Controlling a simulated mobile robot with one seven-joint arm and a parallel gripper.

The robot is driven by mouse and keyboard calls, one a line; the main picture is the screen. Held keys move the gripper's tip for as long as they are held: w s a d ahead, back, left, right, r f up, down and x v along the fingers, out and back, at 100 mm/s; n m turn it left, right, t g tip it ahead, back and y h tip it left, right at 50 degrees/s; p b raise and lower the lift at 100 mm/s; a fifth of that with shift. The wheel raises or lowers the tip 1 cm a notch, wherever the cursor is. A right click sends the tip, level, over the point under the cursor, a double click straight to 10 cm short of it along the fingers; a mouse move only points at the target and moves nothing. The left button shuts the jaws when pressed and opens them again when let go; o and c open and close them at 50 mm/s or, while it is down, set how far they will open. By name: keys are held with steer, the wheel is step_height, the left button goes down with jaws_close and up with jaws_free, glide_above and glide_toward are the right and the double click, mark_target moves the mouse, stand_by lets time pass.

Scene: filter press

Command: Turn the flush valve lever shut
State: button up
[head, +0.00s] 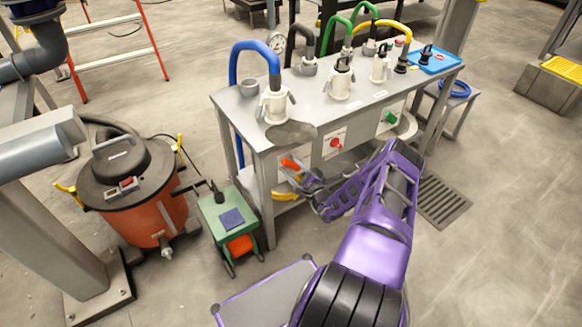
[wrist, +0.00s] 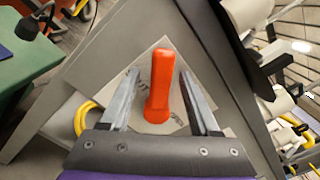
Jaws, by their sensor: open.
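The flush valve lever (wrist: 160,85) is an orange-red handle on a pale plate on the front of the grey bench. In the wrist view it stands lengthwise between the two fingers of my gripper (wrist: 158,78). The fingers are open, with a gap on each side of the lever. In the head view the lever (head: 291,165) shows at the left end of the bench front, with my gripper (head: 301,173) right at it. My purple arm reaches in from the lower right. The valve body behind the lever is hidden.
The grey bench (head: 318,112) carries white pump units and coloured hoses. A red knob (head: 336,143) and a green knob (head: 391,118) sit farther right on its front. A green cart (head: 228,222) and an orange vacuum (head: 145,208) stand at left. A yellow hose (wrist: 85,117) hangs near the lever.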

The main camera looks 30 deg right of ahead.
steer(key=s+p, duration=0.1)
steer(key=s, duration=1.6)
steer(key=shift+s+d, duration=0.2)
steer(key=shift+d, duration=0.1)
